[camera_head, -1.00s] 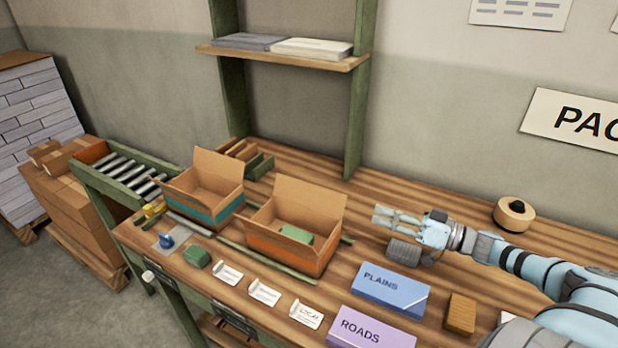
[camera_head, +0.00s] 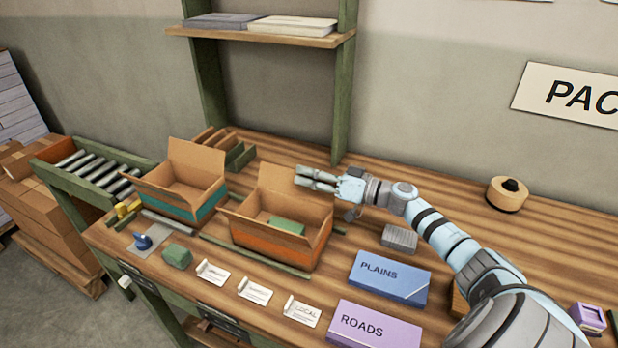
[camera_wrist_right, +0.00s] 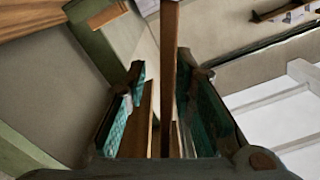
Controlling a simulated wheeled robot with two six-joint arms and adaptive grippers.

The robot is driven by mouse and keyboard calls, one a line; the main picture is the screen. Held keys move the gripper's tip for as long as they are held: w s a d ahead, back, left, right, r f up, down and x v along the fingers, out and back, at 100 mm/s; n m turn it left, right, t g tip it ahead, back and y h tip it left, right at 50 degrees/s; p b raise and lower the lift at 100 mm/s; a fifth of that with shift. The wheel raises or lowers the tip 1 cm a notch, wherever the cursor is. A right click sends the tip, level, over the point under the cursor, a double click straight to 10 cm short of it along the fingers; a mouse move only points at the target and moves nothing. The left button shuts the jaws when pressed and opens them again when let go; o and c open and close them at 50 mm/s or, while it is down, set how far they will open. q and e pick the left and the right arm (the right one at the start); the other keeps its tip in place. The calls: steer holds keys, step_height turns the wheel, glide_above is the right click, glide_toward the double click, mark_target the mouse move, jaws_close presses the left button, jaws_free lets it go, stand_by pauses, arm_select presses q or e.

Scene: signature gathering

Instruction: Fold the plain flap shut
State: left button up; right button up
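A cardboard box with an orange band (camera_head: 275,243) stands open on the bench, with a green block (camera_head: 287,225) inside. Its tall back flap (camera_head: 279,188) is raised and shows no marking. My right gripper (camera_head: 299,177) is at the upper right of this flap, with its fingers pointing left. In the right wrist view the fingers (camera_wrist_right: 160,85) are apart, with a brown board edge (camera_wrist_right: 169,45), apparently the flap, between them. Contact cannot be told. Which flap is the plain one is not clear. My left gripper is not in view.
A teal-banded open box (camera_head: 180,205) stands to the left. Paper cards (camera_head: 254,291), a blue PLAINS box (camera_head: 388,280) and a purple ROADS box (camera_head: 373,327) lie in front. A grey block (camera_head: 399,238) sits under my right arm. The back right bench is mostly clear.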

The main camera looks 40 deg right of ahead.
steer(key=shift+s+r, duration=0.1)
jaws_close()
